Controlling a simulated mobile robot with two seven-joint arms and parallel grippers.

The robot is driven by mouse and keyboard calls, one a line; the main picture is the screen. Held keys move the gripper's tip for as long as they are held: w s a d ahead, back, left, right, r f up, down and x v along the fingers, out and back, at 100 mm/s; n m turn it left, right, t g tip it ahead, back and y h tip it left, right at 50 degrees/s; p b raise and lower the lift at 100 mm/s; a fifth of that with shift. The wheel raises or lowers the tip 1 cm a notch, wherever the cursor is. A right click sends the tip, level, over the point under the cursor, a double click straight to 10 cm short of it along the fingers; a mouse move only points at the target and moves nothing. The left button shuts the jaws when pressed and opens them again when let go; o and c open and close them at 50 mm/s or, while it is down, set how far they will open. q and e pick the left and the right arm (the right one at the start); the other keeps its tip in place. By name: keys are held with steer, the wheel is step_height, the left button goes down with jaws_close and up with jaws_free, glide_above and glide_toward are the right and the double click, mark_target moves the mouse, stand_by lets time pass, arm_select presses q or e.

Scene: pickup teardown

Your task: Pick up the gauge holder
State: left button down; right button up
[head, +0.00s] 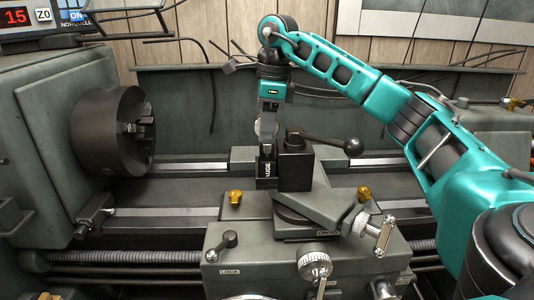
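A small black block with white marking (266,183), which looks like the gauge holder, sits against the left face of the dark tool post (296,165) on the lathe carriage. A pale round disc (265,126), perhaps the gauge dial, shows above it, partly covered by my gripper. My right gripper (268,145) points straight down just above the black block, left of the tool post. Its fingers overlap the dark parts, so whether they touch or grasp the holder cannot be told. My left gripper is not in view.
The tool post's ball-ended lever (352,147) sticks out to the right, close to my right arm. The lathe chuck (112,131) stands at left. Handles and knobs (314,264) project at the front of the carriage. The bed between chuck and carriage is clear.

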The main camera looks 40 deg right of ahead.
steer(key=shift+f, duration=0.3)
steer(key=shift+c, duration=0.4)
jaws_close()
steer(key=shift+r, duration=0.15)
